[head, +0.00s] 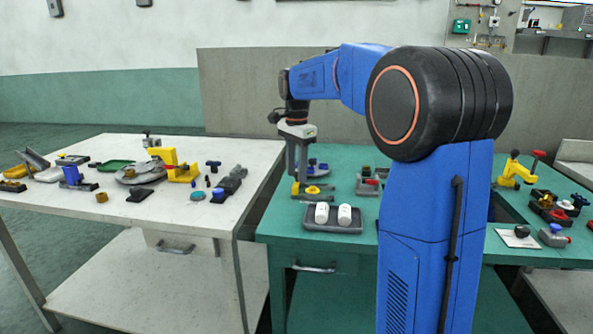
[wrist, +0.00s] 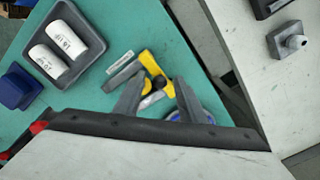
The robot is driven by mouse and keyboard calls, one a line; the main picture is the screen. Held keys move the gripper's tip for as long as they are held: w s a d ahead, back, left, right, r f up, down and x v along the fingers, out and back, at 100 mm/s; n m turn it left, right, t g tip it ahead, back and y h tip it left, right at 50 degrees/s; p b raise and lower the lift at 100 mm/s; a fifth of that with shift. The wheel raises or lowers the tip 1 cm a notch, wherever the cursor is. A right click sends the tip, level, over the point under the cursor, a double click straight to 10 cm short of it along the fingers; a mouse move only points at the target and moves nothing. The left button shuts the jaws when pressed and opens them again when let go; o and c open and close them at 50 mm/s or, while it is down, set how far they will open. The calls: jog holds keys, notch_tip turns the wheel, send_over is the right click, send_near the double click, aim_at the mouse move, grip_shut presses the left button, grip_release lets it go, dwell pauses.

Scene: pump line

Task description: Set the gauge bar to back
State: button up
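A yellow bar-like part (wrist: 150,64) with a dark round knob (wrist: 158,82) lies below my gripper (wrist: 160,80) in the wrist view. A grey bar (wrist: 122,76) and a small pale label plate (wrist: 119,59) lie beside it. In the head view the same yellow and grey fixture (head: 313,190) sits on the green bench. I cannot tell for certain which part is the gauge bar. My gripper (head: 298,170) points down over the fixture. Its two fingers are apart, on either side of the knob in the picture; contact is not visible. The fingers hide part of the fixture.
A grey tray (head: 332,226) with two white cylinders stands in front of the fixture. A blue round-based part (head: 318,169) stands behind. The white table (head: 130,215) at left holds many parts. A yellow clamp (head: 515,171) stands at right.

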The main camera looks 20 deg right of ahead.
grip_shut()
jog(key=s+d, duration=0.2)
jog(key=d, duration=0.1)
jog(key=s+d, duration=0.2)
jog(key=d, duration=0.1)
jog(key=s+d, duration=0.2)
jog(key=d, duration=0.1)
jog(key=shift+s+d, duration=0.1)
grip_release()
jog(key=shift+s+d, duration=0.1)
jog(key=shift+d, duration=0.05)
jog(key=shift+r, duration=0.1)
notch_tip(320, 180, up, 17)
dwell(0.6)
